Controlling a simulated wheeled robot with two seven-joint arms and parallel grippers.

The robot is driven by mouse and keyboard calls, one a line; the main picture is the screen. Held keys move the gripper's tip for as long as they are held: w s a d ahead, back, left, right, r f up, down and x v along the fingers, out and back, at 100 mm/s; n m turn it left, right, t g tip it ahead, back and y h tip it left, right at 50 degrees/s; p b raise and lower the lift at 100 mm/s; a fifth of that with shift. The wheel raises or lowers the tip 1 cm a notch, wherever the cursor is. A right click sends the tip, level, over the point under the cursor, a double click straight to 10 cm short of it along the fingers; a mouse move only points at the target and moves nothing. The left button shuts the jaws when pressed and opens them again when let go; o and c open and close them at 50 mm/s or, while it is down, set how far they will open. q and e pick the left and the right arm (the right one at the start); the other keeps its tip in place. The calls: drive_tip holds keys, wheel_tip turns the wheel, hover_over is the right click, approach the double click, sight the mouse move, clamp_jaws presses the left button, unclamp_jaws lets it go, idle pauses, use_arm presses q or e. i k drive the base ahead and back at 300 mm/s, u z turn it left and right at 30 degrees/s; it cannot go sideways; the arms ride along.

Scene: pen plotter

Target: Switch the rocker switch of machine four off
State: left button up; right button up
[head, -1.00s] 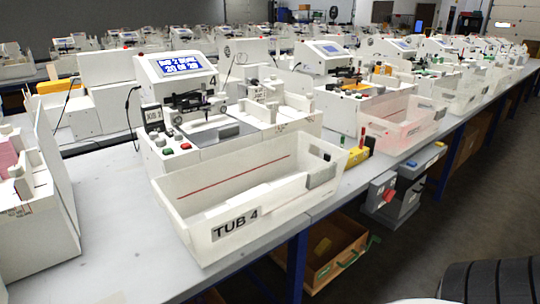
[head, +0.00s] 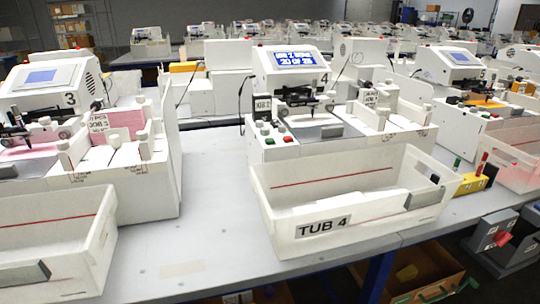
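Machine four (head: 265,84) is a white pen plotter in the middle of the head view, with a "4" beside its lit blue screen (head: 294,58). A dark pen carriage (head: 296,96) sits below the screen. Small buttons, red and green among them, sit on its front left corner (head: 276,134), below a "JOB 2" card (head: 262,105). I cannot make out a rocker switch on it at this size. A white bin marked "TUB 4" (head: 322,228) stands in front of the machine. Neither of my grippers is in view.
Machine three (head: 50,75) and its white tub (head: 55,232) stand at the left. Machine five (head: 447,66) stands at the right. Grey table top (head: 205,200) is clear between machines three and four. A yellow block (head: 470,183) sits right of tub 4.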

sight(276, 123)
drive_tip(key=u, duration=3.05)
drive_tip(key=k, duration=1.3)
drive_tip(key=z, duration=1.6)
